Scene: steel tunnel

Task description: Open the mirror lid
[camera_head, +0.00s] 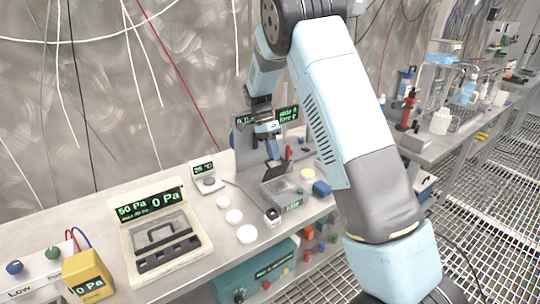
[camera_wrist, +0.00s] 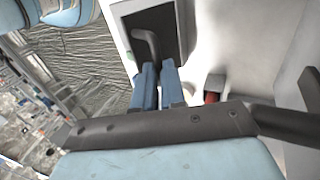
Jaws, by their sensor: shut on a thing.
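My gripper (camera_head: 272,152) reaches down over a grey instrument (camera_head: 264,191) on the bench in the head view. In the wrist view its two blue fingers (camera_wrist: 158,68) are close together, shut on the lower end of a dark bent handle (camera_wrist: 147,42). The handle stands in front of a dark panel in a pale frame (camera_wrist: 122,9); I cannot tell for sure that this is the mirror lid. The fingers hide the gripped end. In the head view the lid is too small and covered to tell how far open it is.
Left of the instrument are several white discs (camera_head: 247,234) and a pressure gauge box (camera_head: 165,240). A small blue block (camera_head: 321,188) is at its right. A red item (camera_wrist: 211,97) lies near the fingers in the wrist view. Wires hang along the wall.

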